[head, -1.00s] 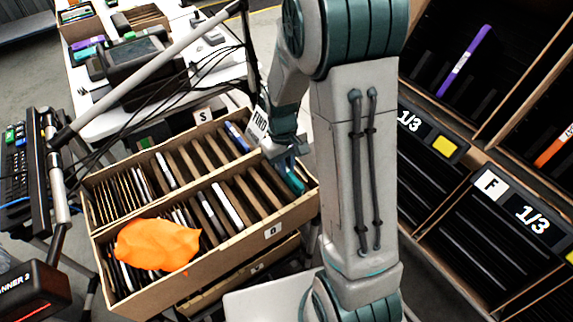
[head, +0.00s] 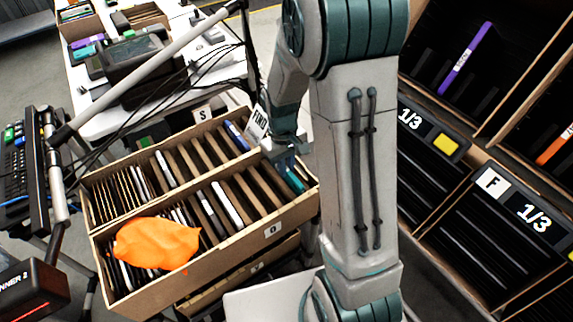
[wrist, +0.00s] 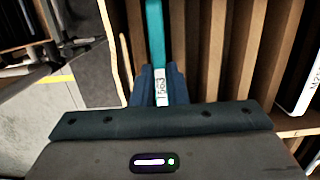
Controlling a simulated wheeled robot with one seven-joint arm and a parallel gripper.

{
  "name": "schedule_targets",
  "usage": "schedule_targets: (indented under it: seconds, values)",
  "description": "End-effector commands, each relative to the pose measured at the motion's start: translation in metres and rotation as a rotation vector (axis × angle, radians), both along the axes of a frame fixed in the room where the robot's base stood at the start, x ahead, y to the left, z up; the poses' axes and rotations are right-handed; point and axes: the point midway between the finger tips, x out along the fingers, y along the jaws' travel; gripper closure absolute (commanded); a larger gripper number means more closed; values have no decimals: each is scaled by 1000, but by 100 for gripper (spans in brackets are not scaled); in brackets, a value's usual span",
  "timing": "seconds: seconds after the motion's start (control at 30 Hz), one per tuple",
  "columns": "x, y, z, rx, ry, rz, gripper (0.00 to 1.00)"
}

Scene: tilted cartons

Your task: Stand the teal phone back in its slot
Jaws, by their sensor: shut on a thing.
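The teal phone (head: 294,180) is at the right end of the front row of the divided carton (head: 237,240), beside the end wall. In the wrist view the phone (wrist: 155,35) shows edge-on, with a white label near my fingers. My gripper (head: 283,152) is above that end of the carton. In the wrist view the blue fingers of my gripper (wrist: 159,86) are shut around the phone's near end. The phone's lower part is hidden, so I cannot tell how deep it sits.
Wooden dividers (wrist: 215,50) stand close to the right of the phone. An orange cloth (head: 157,245) lies over the carton's front left. A sign (head: 259,124) stands behind my gripper. Shelves with dark bins (head: 455,210) are on the right.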

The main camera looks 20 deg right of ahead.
Motion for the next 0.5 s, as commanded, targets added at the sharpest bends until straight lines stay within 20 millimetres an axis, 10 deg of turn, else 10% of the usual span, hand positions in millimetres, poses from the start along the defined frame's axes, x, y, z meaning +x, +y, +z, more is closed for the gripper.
schedule_targets:
  seconds: [0.17, 0.3, 0.5]
  values:
    - [0, 0, 0, 0, 0, 0, 100]
    - [0, 0, 0, 0, 0, 0, 61]
    - [0, 0, 0, 0, 0, 0, 61]
